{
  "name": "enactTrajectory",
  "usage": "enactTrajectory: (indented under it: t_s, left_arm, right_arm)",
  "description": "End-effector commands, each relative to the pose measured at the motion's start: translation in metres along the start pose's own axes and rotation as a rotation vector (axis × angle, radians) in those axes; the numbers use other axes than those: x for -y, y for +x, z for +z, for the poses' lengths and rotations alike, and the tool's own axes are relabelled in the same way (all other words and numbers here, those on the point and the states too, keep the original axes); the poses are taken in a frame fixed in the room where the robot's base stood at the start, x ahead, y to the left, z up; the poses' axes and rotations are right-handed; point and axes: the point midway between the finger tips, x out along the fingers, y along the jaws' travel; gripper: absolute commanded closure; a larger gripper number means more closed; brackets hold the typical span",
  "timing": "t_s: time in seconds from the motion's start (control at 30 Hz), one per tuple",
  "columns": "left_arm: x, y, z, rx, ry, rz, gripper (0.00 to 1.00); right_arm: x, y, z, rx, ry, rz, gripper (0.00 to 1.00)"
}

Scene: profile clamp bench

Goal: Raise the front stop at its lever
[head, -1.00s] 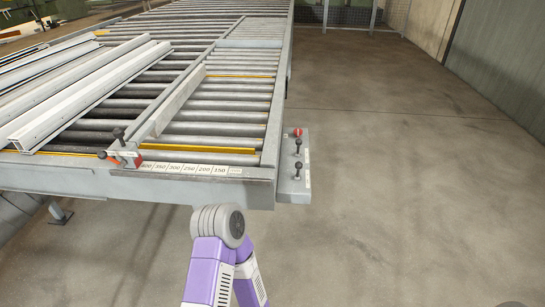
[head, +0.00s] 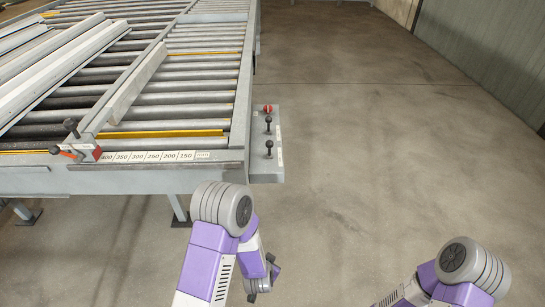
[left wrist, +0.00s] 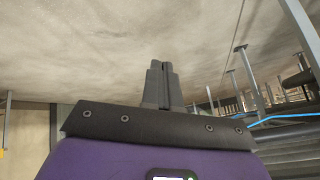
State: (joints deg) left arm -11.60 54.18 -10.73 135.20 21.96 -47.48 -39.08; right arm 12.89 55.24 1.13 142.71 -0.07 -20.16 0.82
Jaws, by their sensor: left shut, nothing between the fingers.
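A grey side plate (head: 265,173) at the bench's right front corner carries two black-knobbed levers, the nearer lever (head: 269,149) and the farther lever (head: 268,125). Both stand upright; their labels are too small to read. A yellow bar (head: 165,133) lies low across the front rollers; I cannot tell whether it is the front stop. My left arm stands in front of the bench, below the plate, apart from the levers. The left gripper (left wrist: 163,86) is shut and empty in the left wrist view, with floor behind it. My right arm shows at lower right; its gripper is out of view.
A red button (head: 267,108) sits behind the levers. A clamp with a red block (head: 97,153) is at the scale (head: 155,156) on the front rail. Pale profiles (head: 60,65) lie on the rollers (head: 185,98). The floor (head: 400,140) on the right is clear.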

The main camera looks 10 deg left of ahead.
Motion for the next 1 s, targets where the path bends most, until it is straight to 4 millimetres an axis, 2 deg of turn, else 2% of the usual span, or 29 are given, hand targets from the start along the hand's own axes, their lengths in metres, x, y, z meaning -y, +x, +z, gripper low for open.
enactTrajectory:
  t_s: [0.03, 0.13, 0.2, 0.3, 0.4, 0.5, 0.6, 1.0]
  left_arm:
    - [0.012, -0.002, -0.036, -0.098, 0.135, -0.115, 1.00]
    - [0.038, -0.022, -0.101, -0.238, 0.378, -0.375, 1.00]
    - [0.051, -0.046, -0.141, -0.298, 0.519, -0.562, 1.00]
    - [0.062, -0.086, -0.183, -0.336, 0.663, -0.803, 1.00]
    - [0.066, -0.120, -0.210, -0.335, 0.749, -0.985, 1.00]
    - [0.067, -0.143, -0.223, -0.321, 0.794, -1.098, 1.00]
    - [0.068, -0.153, -0.229, -0.309, 0.812, -1.149, 1.00]
    - [0.071, -0.153, -0.231, -0.305, 0.814, -1.155, 1.00]
  right_arm:
    - [-0.001, 0.004, 0.000, 0.000, 0.000, 0.000, 0.39]
    - [-0.003, 0.007, 0.000, 0.000, 0.000, 0.000, 0.39]
    - [-0.003, 0.009, -0.001, 0.000, 0.000, 0.000, 0.39]
    - [-0.004, 0.012, -0.001, 0.000, 0.000, 0.000, 0.39]
    - [-0.005, 0.013, -0.001, 0.000, 0.000, 0.000, 0.39]
    - [-0.005, 0.014, -0.001, 0.000, 0.000, 0.000, 0.39]
    - [-0.005, 0.014, -0.001, 0.000, 0.000, 0.000, 0.39]
    - [-0.005, 0.015, -0.001, 0.000, 0.000, 0.000, 0.39]
